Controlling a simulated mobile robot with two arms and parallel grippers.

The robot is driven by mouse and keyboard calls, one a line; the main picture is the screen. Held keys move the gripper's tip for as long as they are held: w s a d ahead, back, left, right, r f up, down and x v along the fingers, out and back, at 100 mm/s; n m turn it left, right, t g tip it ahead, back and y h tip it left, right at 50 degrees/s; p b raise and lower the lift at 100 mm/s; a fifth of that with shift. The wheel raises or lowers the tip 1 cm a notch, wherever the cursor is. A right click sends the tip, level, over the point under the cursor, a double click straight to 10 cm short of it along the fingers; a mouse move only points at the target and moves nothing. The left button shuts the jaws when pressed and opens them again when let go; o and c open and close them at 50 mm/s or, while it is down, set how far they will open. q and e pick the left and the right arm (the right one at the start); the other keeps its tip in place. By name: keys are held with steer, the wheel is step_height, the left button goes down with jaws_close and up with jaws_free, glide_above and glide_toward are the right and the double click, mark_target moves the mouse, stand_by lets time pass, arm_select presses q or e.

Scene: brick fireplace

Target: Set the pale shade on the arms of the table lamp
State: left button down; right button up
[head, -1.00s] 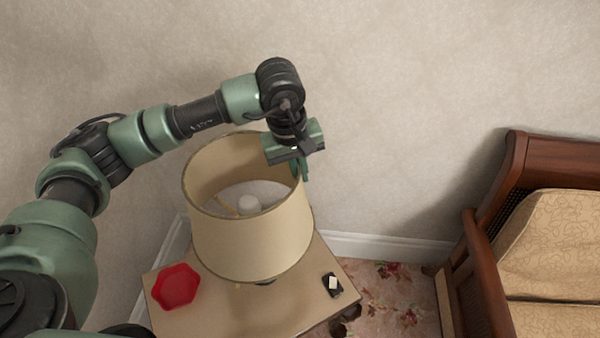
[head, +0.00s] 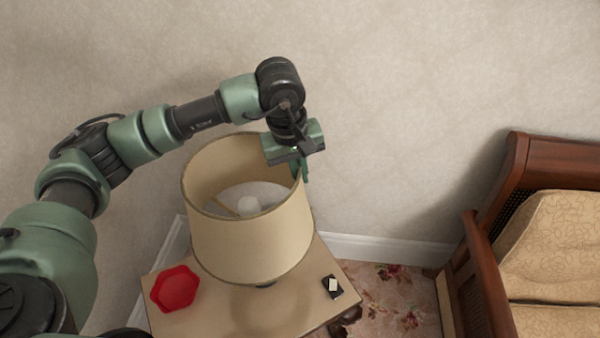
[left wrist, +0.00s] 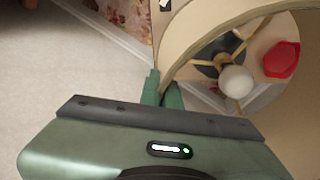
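The pale shade (head: 250,240) is a beige, open-topped drum around the upper part of the table lamp. Inside it show the white bulb (head: 249,205) and a tan arm (head: 226,204) of the lamp; the bulb also shows in the left wrist view (left wrist: 236,81). The shade hides most of the lamp's base. My left gripper (head: 302,170) points down at the shade's right rim. In the left wrist view its fingers (left wrist: 162,90) stand on either side of the shade's wall, closed on it. I cannot tell whether the shade touches the arms. My right gripper is not in view.
The lamp stands on a small tan table (head: 215,312). A red dish (head: 175,288) lies left of it, and a small black-and-white object (head: 332,286) lies right. The wall is close behind. A wooden-framed seat (head: 520,160) with patterned cushions stands at the right.

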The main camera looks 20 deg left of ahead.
arm_select(q)
steer(key=shift+s+a+f+b, duration=0.1)
steer(key=shift+a+f+b, duration=0.2)
steer(key=shift+f+b, duration=0.35)
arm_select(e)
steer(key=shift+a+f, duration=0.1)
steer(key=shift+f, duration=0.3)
arm_select(q)
steer(key=c, duration=1.6)
jaws_free()
steer(key=shift+r, duration=0.1)
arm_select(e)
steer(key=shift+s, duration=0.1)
arm_select(q)
steer(key=shift+r, duration=0.1)
